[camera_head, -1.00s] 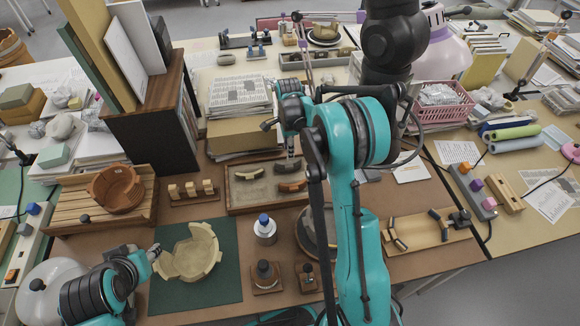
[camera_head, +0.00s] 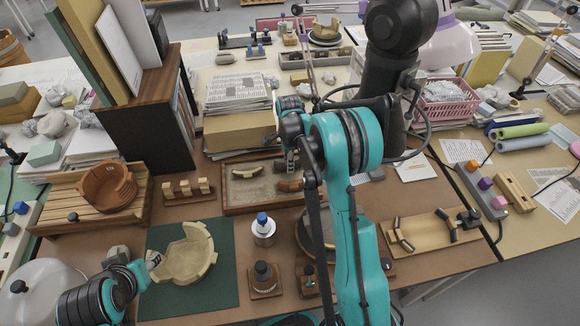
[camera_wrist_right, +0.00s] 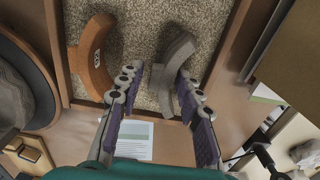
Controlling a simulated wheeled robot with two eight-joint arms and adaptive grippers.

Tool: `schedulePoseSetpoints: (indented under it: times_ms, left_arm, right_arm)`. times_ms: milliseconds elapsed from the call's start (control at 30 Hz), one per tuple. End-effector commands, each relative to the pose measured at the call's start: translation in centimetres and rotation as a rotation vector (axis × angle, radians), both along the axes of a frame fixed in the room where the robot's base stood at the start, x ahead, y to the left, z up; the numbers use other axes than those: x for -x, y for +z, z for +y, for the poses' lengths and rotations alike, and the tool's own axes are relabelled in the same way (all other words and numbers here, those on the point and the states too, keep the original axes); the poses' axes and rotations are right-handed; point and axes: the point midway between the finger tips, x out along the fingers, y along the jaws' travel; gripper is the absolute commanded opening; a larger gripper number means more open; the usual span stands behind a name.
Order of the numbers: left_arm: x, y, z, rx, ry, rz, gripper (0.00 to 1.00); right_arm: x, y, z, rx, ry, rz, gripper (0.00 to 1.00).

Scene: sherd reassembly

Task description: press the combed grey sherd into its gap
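The grey sherd (camera_wrist_right: 174,72) is a curved piece lying in the sand tray (camera_wrist_right: 140,104). In the right wrist view my right gripper (camera_wrist_right: 156,80) is open, its fingers on either side of the sherd's near part; I cannot tell if they touch it. A cream bowl (camera_head: 193,266) with a broken, open rim sits on a green mat (camera_head: 213,305). My left gripper (camera_head: 155,262) is at the bowl's left edge; its opening is unclear.
An orange-brown sherd (camera_wrist_right: 96,52) lies left of the grey one, and a cream sherd (camera_head: 247,172) lies farther left in the tray. A blue-capped bottle (camera_head: 263,228) and a dark-topped jar (camera_head: 264,275) stand right of the mat. A stack of papers (camera_head: 238,105) stands behind the tray.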

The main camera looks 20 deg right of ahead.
Motion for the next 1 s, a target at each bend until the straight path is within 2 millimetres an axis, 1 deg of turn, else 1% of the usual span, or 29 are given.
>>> schedulePoseSetpoints:
  times_ms: [67,100,167,200,233,400,533,1000]
  left_arm:
    - [0.0,0.1,0.0,0.000,0.000,0.000,0.40]
    - [0.0,0.1,0.0,0.000,0.000,0.000,0.40]
    - [0.0,0.1,0.0,0.000,0.000,0.000,0.40]
    - [0.0,0.1,0.0,0.000,0.000,0.000,0.40]
    - [0.0,0.1,0.0,0.000,0.000,0.000,0.40]
    - [0.0,0.1,0.0,0.000,0.000,0.000,0.40]
    - [0.0,0.4,0.0,0.000,0.000,0.000,0.40]
    - [0.0,2.3,0.0,0.000,0.000,0.000,0.40]
  right_arm:
    - [0.0,0.1,0.0,0.000,0.000,0.000,0.35]
    - [0.0,0.1,0.0,0.000,0.000,0.000,0.30]
    - [0.0,0.1,0.0,0.000,0.000,0.000,0.14]
    - [0.0,0.1,0.0,0.000,0.000,0.000,0.04]
    - [0.0,0.1,0.0,0.000,0.000,0.000,0.00]
    - [0.0,0.1,0.0,0.000,0.000,0.000,0.00]
    - [0.0,0.6,0.0,0.000,0.000,0.000,0.00]
    - [0.0,3.5,0.0,0.000,0.000,0.000,0.00]
